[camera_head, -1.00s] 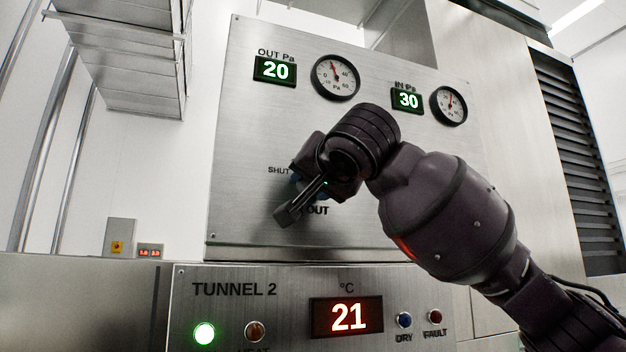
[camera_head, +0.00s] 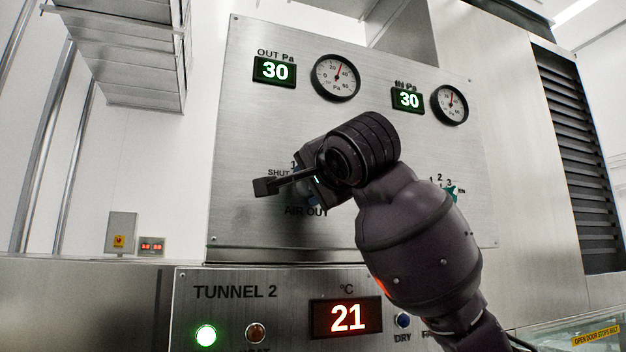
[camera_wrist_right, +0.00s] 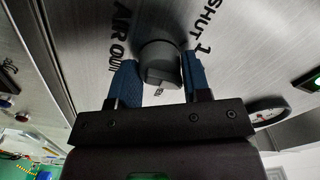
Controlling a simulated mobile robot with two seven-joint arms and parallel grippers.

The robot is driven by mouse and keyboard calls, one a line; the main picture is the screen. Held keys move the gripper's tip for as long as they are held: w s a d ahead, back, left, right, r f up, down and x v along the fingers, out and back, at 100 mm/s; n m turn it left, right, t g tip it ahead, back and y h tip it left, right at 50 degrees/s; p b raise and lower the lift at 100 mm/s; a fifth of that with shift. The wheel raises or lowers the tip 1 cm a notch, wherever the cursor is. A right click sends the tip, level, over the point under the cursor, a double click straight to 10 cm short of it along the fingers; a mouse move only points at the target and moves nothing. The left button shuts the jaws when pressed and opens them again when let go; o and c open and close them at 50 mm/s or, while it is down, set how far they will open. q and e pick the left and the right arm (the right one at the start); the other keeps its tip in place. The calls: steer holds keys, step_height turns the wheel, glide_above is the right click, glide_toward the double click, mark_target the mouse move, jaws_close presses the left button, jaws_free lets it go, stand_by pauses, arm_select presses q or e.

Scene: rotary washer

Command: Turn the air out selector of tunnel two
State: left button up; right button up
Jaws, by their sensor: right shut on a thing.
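The air out selector (camera_wrist_right: 158,62) is a dark grey round knob on the steel panel (camera_head: 240,120), with SHUT, 1 and AIR OUT printed round it in the right wrist view. My right gripper (camera_wrist_right: 160,82) has its blue finger pads on either side of the knob and is shut on it. In the head view my right gripper (camera_head: 308,190) is at the panel above the AIR OUT label and hides the knob. The out gauge (camera_head: 336,77) and its green display (camera_head: 274,71) stand above; the display reads 30. My left gripper is not in view.
An in gauge (camera_head: 449,104) and a display (camera_head: 407,99) reading 30 are at the upper right. A green selector (camera_head: 452,193) marked 1, 2, 3 shows behind my right arm. Below is the TUNNEL 2 panel (camera_head: 235,312) with a red display (camera_head: 346,317) reading 21.

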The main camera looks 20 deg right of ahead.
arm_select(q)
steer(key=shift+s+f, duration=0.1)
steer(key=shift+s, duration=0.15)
arm_select(e)
steer(key=shift+f, duration=0.15)
steer(key=o, duration=0.9)
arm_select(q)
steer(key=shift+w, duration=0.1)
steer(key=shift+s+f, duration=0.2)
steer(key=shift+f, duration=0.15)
arm_select(e)
steer(key=s, duration=1)
steer(key=shift+s+d, duration=0.2)
steer(key=shift+s, duration=0.2)
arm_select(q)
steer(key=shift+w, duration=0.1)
